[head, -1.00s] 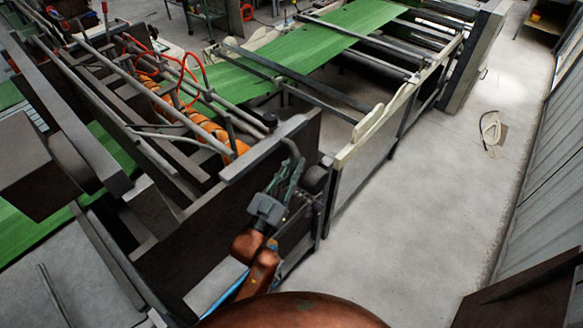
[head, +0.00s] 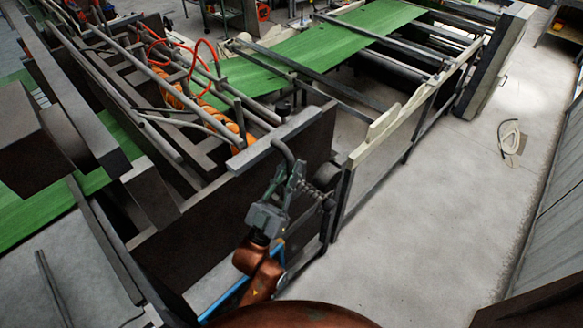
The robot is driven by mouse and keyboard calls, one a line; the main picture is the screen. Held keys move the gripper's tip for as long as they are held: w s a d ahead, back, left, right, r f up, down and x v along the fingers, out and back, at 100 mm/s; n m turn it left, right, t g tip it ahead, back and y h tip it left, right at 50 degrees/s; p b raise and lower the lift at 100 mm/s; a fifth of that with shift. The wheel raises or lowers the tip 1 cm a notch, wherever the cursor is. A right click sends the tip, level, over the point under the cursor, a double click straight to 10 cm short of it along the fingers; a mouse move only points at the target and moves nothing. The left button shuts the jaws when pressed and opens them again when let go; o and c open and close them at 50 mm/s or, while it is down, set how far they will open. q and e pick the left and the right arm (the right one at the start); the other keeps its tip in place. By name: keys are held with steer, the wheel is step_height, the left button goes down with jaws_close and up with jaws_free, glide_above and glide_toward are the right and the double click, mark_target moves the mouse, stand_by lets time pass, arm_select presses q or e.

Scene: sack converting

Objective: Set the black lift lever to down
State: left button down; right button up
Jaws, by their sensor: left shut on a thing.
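The black lift lever (head: 283,151) is a dark curved bar at the near end of the machine, by the corner of its dark side plate. It bends over at the top, and its lower part runs down into my gripper. My left gripper (head: 294,178) is shut on the lever, with the orange wrist below it. The fingers hide part of the lever, so its lower end and pivot cannot be made out. My right gripper is not in view.
The dark side plate (head: 225,215) stands close beside my left arm. A roller end (head: 326,177) and a pale rail (head: 400,118) lie just right of the gripper. Green sack web (head: 320,50) runs across the machine.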

arm_select(q)
steer(key=shift+f, duration=0.1)
steer(key=c, duration=1.9)
jaws_free()
steer(key=shift+s+a, duration=0.15)
steer(key=shift+a, duration=0.05)
steer(key=shift+o, duration=0.3)
steer(key=shift+d, duration=0.15)
steer(key=v, duration=1.1)
steer(key=shift+s+a+f, duration=0.2)
steer(key=shift+s+f, duration=0.05)
steer(key=shift+s, duration=0.05)
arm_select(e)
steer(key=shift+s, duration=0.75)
arm_select(q)
steer(key=shift+d, duration=0.1)
